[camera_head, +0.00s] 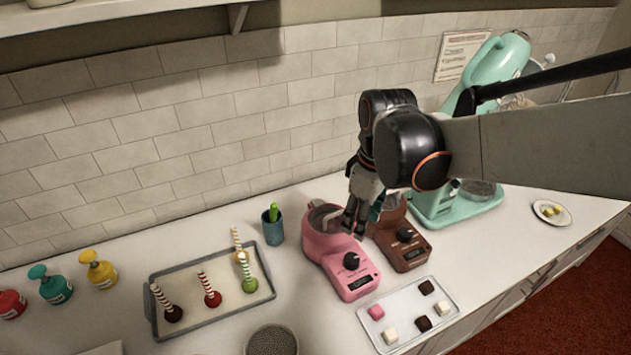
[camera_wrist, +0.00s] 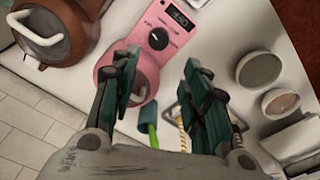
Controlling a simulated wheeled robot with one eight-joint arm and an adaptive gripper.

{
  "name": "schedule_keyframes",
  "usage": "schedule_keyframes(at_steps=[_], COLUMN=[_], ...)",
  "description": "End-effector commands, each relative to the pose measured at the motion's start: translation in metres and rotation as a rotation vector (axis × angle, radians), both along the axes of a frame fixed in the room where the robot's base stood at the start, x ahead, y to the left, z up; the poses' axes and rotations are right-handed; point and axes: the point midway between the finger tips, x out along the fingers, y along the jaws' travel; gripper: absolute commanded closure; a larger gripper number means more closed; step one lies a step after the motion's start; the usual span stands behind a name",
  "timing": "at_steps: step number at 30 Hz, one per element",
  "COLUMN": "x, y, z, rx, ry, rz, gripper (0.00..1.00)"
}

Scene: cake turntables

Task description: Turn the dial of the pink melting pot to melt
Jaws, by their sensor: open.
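The pink melting pot (camera_head: 325,244) stands on the counter in the middle of the head view. Its black dial (camera_head: 351,261) is on the sloped front panel, behind a small dark display (camera_head: 357,283). In the wrist view the pink panel (camera_wrist: 172,55) shows the dial (camera_wrist: 158,39) and a lit display (camera_wrist: 180,17). I cannot read the dial's setting. My gripper (camera_head: 354,224) is over the pot's bowl, pointing down, and partly hides the bowl. In the wrist view my gripper (camera_wrist: 163,85) has its fingers spread and empty, with the dial beyond the fingertips, apart from them.
A brown melting pot (camera_head: 402,241) stands close on the right. A tray of sweets (camera_head: 393,335) lies in front, and a cake-pop tray (camera_head: 210,321) and blue cup (camera_head: 272,230) are left. A mint mixer (camera_head: 455,205) stands behind at right.

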Motion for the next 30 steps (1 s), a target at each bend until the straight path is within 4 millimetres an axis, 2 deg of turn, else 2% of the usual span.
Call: schedule_keyframes(at_steps=[1,6,14,30], x=[0.007,0.016,0.016,0.011], y=[0.005,0.015,0.018,0.020], z=[0.000,-0.008,-0.026,-0.125], rx=[-0.003,-0.008,-0.010,-0.009], ry=[0.024,0.079,0.095,0.094], rz=[0.040,0.134,0.160,0.157], gripper=[0.58,0.58,0.58,0.58])
